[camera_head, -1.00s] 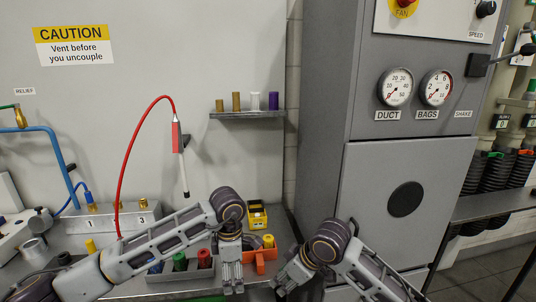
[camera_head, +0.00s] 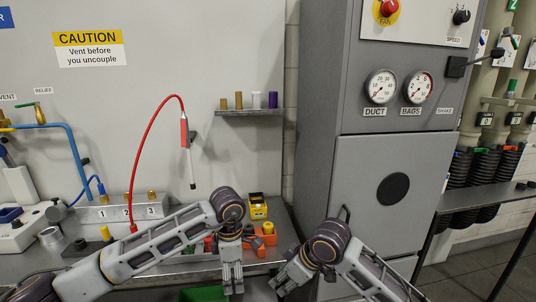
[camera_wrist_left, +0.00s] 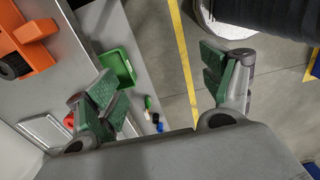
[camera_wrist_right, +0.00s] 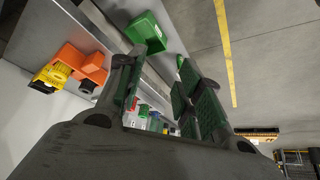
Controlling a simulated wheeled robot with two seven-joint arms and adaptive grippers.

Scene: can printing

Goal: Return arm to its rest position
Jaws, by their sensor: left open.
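My left gripper (camera_head: 231,278) hangs fingers down in front of the bench's front edge in the head view. In the left wrist view its two green-padded fingers (camera_wrist_left: 165,95) are wide apart with nothing between them. My right gripper (camera_head: 282,283) is lower right of it, in front of the grey cabinet, angled down and left. In the right wrist view its fingers (camera_wrist_right: 165,90) stand apart with nothing held between them. Both arms are bent at the wrist and clear of the bench objects.
A bench (camera_head: 180,268) holds an orange holder (camera_head: 262,248), a yellow box (camera_head: 257,208) and a numbered manifold block (camera_head: 128,209) with a red hose (camera_head: 138,150). A green bin (camera_head: 203,294) sits below the front edge. A grey cabinet (camera_head: 335,230) stands right.

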